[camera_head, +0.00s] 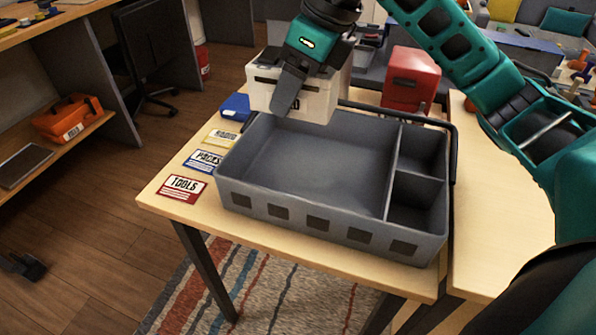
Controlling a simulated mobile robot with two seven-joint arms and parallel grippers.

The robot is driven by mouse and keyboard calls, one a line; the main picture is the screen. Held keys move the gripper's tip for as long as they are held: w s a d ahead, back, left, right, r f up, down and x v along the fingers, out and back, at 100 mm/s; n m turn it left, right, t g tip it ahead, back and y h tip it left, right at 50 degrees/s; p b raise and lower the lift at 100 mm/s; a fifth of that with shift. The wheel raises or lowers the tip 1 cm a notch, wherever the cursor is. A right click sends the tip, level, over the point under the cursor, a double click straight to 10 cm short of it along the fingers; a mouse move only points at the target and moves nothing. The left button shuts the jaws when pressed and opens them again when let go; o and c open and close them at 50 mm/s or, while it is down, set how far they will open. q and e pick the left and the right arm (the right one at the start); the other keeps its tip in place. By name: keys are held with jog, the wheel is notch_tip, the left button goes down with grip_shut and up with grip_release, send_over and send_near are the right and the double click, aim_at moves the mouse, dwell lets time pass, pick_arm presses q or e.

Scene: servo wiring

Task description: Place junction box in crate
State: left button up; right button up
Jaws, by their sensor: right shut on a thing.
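The junction box, a cream-white box (262,98) with dark slots near its top and partly covered dark lettering, is at the back left of the grey crate (275,208). My right gripper (290,100) comes down from above and is shut on it; one dark finger lies across its near face. The box covers part of the crate's back rim and looks raised above it; the exact height is hard to tell. The crate has one large empty compartment on the left and two small empty ones on the right. My left gripper is not in view.
The crate stands on a light wooden table (160,200). Cards, including a red TOOLS card (182,188), and a blue item (235,107) lie left of it. A red container (410,78) stands behind. My right arm spans the upper right.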

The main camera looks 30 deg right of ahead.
jog(key=b, duration=0.2)
send_over(287, 182)
jog(key=s+d, duration=0.1)
notch_tip(287, 182, down, 12)
jog(key=shift+s+f, duration=0.1)
jog(key=shift+s, duration=0.05)
jog(key=shift+f+b, duration=0.55)
jog(key=shift+f, duration=1.75)
jog(key=shift+f, duration=0.2)
jog(key=o, duration=1.2)
jog(key=shift+r, duration=0.1)
